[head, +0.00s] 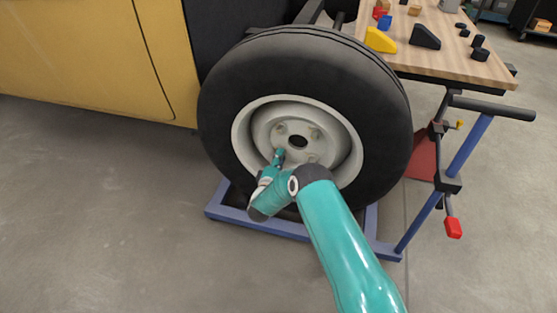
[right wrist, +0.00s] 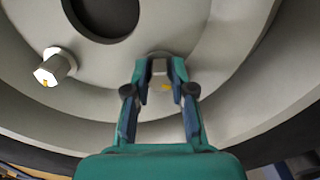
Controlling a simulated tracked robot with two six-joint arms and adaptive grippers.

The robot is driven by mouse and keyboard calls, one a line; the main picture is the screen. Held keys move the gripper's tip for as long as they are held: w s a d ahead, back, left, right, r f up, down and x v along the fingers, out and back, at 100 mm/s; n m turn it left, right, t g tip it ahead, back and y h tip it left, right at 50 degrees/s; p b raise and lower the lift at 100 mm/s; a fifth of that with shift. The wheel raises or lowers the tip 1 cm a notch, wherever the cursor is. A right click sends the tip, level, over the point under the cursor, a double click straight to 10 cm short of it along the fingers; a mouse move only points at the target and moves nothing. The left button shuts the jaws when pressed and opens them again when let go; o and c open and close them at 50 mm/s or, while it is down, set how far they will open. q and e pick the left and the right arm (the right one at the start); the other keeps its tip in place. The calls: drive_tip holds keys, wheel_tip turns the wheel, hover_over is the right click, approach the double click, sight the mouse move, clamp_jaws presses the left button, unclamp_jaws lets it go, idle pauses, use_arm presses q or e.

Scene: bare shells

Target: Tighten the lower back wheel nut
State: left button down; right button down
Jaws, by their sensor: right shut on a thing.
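A black-tyred wheel (head: 220,110) with a pale grey rim (head: 245,135) stands upright, with several nuts around its dark centre hole (head: 298,142). My right gripper (head: 279,156) reaches up to the lower left nut of the hub in the head view and covers it there. In the right wrist view, its two fingertips (right wrist: 160,70) are shut on that wheel nut (right wrist: 159,66), one on each side. Another nut (right wrist: 53,67) shows to the left, clear of the fingers. My left gripper is in neither view.
A blue wheel trolley (head: 270,227) lies under the tyre, with its upright handle (head: 470,145) at the right. A yellow vehicle body (head: 90,60) is at the left. A wooden workbench (head: 465,65) with coloured blocks stands behind right. The floor in front is clear.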

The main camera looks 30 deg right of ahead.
drive_tip(key=m, duration=0.2)
drive_tip(key=m+b, duration=0.1)
drive_tip(key=m, duration=0.1)
drive_tip(key=shift+s+d+f+m, duration=0.1)
drive_tip(key=shift+d+f+m, duration=0.1)
drive_tip(key=shift+m, duration=0.2)
drive_tip(key=m+b, duration=0.1)
drive_tip(key=m, duration=0.4)
drive_tip(key=m+b, duration=0.2)
drive_tip(key=m, duration=0.3)
drive_tip(key=shift+f+m, duration=0.15)
drive_tip(key=shift+m, duration=0.25)
drive_tip(key=m+b, duration=0.1)
drive_tip(key=m, duration=0.3)
drive_tip(key=shift+a, duration=0.1)
drive_tip(key=shift+m+b, duration=0.3)
drive_tip(key=c, duration=1.1)
unclamp_jaws()
drive_tip(key=shift+o, duration=0.6)
drive_tip(key=shift+a, duration=0.1)
